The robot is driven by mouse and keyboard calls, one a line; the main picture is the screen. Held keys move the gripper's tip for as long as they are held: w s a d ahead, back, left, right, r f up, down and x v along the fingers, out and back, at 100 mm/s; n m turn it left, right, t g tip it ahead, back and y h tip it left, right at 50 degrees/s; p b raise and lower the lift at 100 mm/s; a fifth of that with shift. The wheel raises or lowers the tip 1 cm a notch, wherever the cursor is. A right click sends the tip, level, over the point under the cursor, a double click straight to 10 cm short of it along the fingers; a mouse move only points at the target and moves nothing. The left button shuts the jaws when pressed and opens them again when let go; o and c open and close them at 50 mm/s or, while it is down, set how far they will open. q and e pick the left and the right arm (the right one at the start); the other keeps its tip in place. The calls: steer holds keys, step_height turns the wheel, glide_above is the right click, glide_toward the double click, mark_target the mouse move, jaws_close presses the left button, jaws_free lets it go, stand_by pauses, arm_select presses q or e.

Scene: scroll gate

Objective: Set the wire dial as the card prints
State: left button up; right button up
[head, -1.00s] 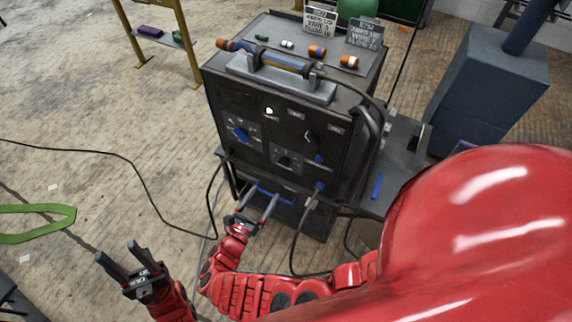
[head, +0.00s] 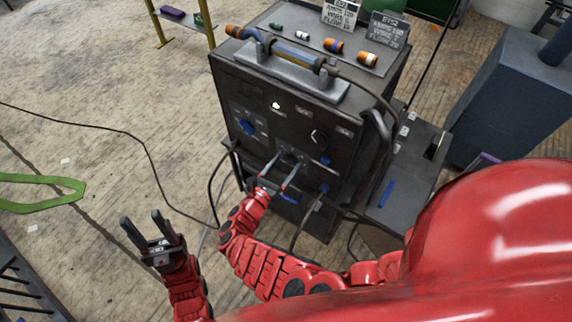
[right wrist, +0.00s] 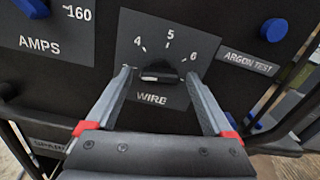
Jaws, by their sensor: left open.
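The wire dial (right wrist: 160,72) is a black knob on a grey plate marked 4, 5 and 6, with WIRE below it. I cannot tell its setting. My right gripper (right wrist: 160,78) is open, its fingers on either side of the knob, with visible gaps. In the head view my right gripper (head: 288,160) is at the machine's front, at the wire dial. Two dark printed cards, one (head: 340,14) left of the other (head: 390,28), stand on top of the machine; their print is too small to read surely. My left gripper (head: 141,217) is open and empty, left of the machine.
A blue amps knob (head: 247,127) is left of the wire dial; a blue argon test knob (right wrist: 274,30) is right of it. A torch (head: 275,50) lies on top with several small coloured parts behind. Cables hang around the machine's front.

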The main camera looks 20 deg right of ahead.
steer(key=c, duration=1.2)
steer(key=shift+c, duration=0.2)
steer(key=shift+m, duration=0.3)
steer(key=m+b, duration=0.4)
steer(key=m, duration=0.5)
steer(key=shift+f, duration=0.1)
steer(key=shift+b, duration=0.3)
steer(key=o, duration=1.4)
